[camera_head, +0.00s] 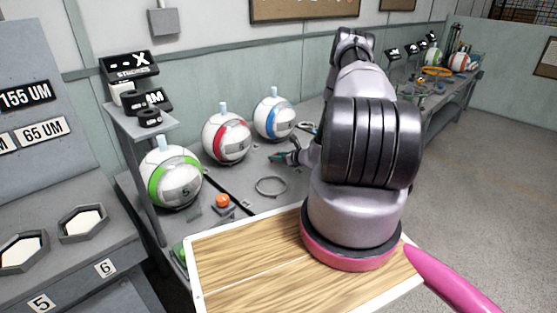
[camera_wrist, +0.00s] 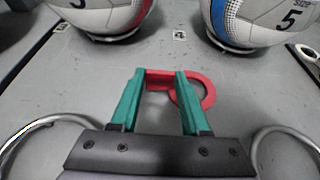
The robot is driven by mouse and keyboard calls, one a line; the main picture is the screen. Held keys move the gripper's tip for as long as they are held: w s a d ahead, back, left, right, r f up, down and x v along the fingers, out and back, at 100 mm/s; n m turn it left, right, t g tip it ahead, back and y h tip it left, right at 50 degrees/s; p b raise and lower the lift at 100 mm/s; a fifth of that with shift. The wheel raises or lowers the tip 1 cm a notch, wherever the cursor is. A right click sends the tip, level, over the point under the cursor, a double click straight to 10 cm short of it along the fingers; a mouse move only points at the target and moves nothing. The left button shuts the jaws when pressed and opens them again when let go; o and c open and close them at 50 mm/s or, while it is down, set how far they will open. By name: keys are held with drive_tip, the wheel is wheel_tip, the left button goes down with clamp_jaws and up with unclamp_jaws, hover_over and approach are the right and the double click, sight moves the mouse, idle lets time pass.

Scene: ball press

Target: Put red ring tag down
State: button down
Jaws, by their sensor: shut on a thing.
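The red ring tag (camera_wrist: 205,92) is in the wrist view, a flat red piece with a loop on its right side. My gripper (camera_wrist: 160,82) has green fingers that are shut on the tag's red bar, at or just above the grey table; I cannot tell whether the tag touches it. In the head view my gripper (camera_head: 281,157) is small and mostly hidden by my arm, near the blue-striped ball. The tag is not clearly visible there.
In the head view, a blue-striped ball (camera_head: 274,118), a red-striped ball (camera_head: 227,140) and a green-striped ball (camera_head: 171,178) stand on the grey table. A metal ring (camera_head: 271,187) and an orange knob (camera_head: 223,200) lie nearer. Grey surface around the tag is clear.

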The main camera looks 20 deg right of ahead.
drive_tip(key=shift+f, duration=0.95)
drive_tip(key=shift+c, duration=1.9)
unclamp_jaws()
drive_tip(key=shift+f, duration=0.1)
